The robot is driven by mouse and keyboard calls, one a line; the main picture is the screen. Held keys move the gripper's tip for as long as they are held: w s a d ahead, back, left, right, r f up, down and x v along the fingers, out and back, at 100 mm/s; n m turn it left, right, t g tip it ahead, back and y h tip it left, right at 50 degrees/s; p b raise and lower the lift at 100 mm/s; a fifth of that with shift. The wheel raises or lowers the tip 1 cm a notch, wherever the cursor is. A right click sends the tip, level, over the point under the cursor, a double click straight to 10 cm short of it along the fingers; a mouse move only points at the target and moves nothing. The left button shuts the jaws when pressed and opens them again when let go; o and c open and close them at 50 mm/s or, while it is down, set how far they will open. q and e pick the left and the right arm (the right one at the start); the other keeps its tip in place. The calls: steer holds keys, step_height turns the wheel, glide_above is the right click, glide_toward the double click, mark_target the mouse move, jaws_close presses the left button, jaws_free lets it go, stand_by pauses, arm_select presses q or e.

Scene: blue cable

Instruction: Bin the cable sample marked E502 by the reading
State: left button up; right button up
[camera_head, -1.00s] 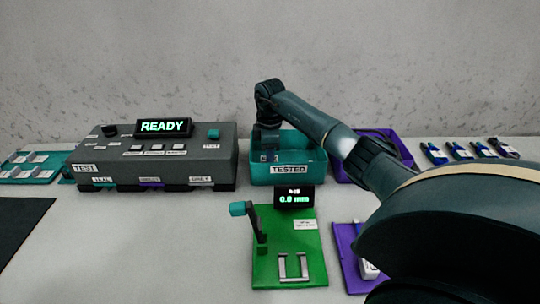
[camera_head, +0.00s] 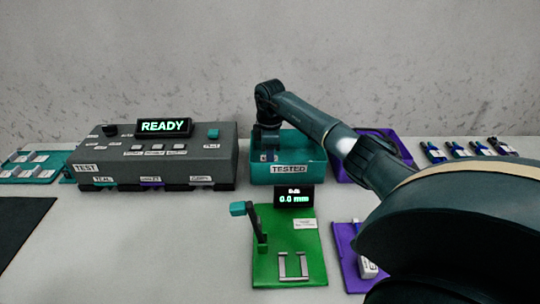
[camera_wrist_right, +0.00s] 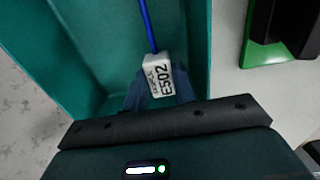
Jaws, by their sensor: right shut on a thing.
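The cable sample marked E502 (camera_wrist_right: 158,76) shows in the right wrist view as a white tag with a blue cable running up from it. My right gripper (camera_wrist_right: 160,92) is shut on it. Teal bin walls (camera_wrist_right: 85,50) surround it on several sides. In the head view my right arm reaches across to the teal bin labelled TESTED (camera_head: 315,160), and the right gripper (camera_head: 268,142) points down into it. I cannot tell whether the sample touches the bin floor. The green gauge (camera_head: 265,270) reads 0.0 mm and its cradle is empty. My left gripper is out of view.
A grey tester (camera_head: 150,160) showing READY stands left of the teal bin. A purple bin (camera_head: 400,145) is partly behind my arm. Several blue cable samples (camera_head: 457,151) lie at the back right. A purple fixture (camera_head: 345,245) stands right of the gauge.

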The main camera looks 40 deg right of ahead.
steer(key=shift+f+b, duration=0.45)
steer(key=shift+f, duration=0.95)
stand_by(0.5)
steer(key=o, duration=1.1)
